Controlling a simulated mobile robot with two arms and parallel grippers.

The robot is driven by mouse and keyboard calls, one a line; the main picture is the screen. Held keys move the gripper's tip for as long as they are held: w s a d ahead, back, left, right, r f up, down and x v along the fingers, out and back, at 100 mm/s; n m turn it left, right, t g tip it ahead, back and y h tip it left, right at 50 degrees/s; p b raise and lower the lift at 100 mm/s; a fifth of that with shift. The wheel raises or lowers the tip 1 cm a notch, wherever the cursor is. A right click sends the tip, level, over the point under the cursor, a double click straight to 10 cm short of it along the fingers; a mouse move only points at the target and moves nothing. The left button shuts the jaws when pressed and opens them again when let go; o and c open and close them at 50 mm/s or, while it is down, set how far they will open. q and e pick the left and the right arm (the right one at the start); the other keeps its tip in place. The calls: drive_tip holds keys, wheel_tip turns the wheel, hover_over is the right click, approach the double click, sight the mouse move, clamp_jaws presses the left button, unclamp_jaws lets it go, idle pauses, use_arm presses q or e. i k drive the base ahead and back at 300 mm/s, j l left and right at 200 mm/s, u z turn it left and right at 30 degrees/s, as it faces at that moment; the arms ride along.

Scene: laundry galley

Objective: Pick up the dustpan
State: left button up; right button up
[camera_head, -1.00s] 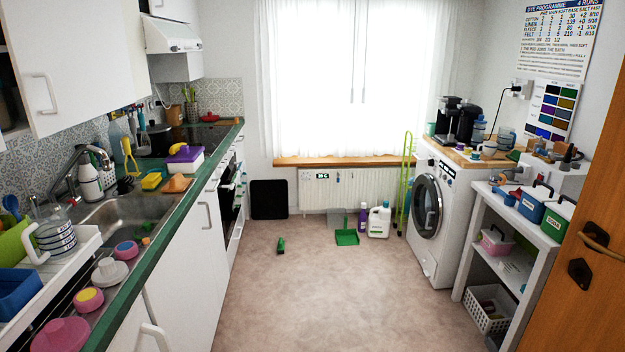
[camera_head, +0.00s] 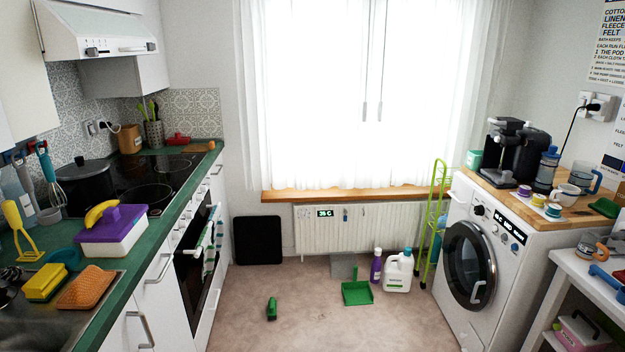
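A green dustpan (camera_head: 357,293) lies on the floor at the far end of the galley, in front of the radiator. Its handle points up and away, toward the wall. A small green brush-like object (camera_head: 272,308) is on the floor to its left. Neither of my grippers shows in the head view.
A purple bottle (camera_head: 376,266) and a white jug (camera_head: 398,272) stand just right of the dustpan. A grey panel (camera_head: 343,267) is behind it. The washing machine (camera_head: 478,262) bounds the right, and the counter (camera_head: 150,225) the left.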

sight(354, 292)
drive_tip(key=i, duration=2.1)
